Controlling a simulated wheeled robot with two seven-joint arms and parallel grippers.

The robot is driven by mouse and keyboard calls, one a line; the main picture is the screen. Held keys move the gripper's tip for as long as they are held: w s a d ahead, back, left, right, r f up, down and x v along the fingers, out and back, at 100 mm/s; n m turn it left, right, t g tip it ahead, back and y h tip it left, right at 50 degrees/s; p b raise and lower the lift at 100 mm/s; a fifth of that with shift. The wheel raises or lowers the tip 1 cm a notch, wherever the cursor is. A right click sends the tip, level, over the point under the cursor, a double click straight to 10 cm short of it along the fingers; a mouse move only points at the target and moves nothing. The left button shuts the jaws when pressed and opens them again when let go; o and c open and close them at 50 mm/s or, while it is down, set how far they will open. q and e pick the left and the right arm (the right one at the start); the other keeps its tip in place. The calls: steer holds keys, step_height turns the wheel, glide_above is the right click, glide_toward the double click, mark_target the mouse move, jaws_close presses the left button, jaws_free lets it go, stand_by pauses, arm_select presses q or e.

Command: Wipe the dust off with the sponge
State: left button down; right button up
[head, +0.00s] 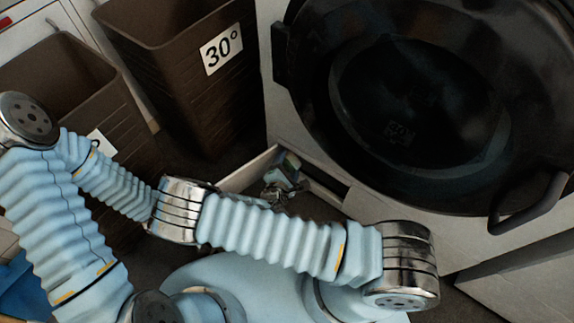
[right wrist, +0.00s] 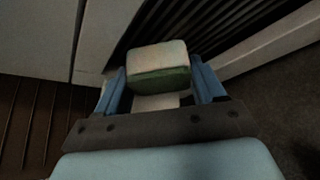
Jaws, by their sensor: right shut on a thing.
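My right gripper (head: 283,178) is low in front of the washing machine, partly hidden behind my pale blue arm in the head view. In the right wrist view, its two blue fingers (right wrist: 163,88) are shut on a sponge (right wrist: 158,56) with a whitish top and a green side. The sponge also shows in the head view (head: 291,163), beside the machine's lower front. I cannot make out any dust in either view. My left gripper is not in view.
The washing machine's big dark round door (head: 420,100) fills the upper right, with a handle at its lower right. Two brown bins stand at the left, one labelled 30° (head: 180,90). Dark ribbed slats (right wrist: 190,22) lie just beyond the sponge.

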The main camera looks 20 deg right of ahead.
steer(key=shift+w+d, duration=0.7)
steer(key=shift+d, duration=0.2)
stand_by(0.4)
steer(key=shift+s+d+p, duration=0.35)
steer(key=shift+d+p, duration=0.15)
steer(key=shift+p, duration=0.55)
steer(key=shift+w+a+r, duration=0.1)
steer(key=shift+w+a, duration=0.2)
steer(key=shift+w, duration=0.3)
steer(key=s+a, duration=0.4)
steer(key=shift+a, duration=0.4)
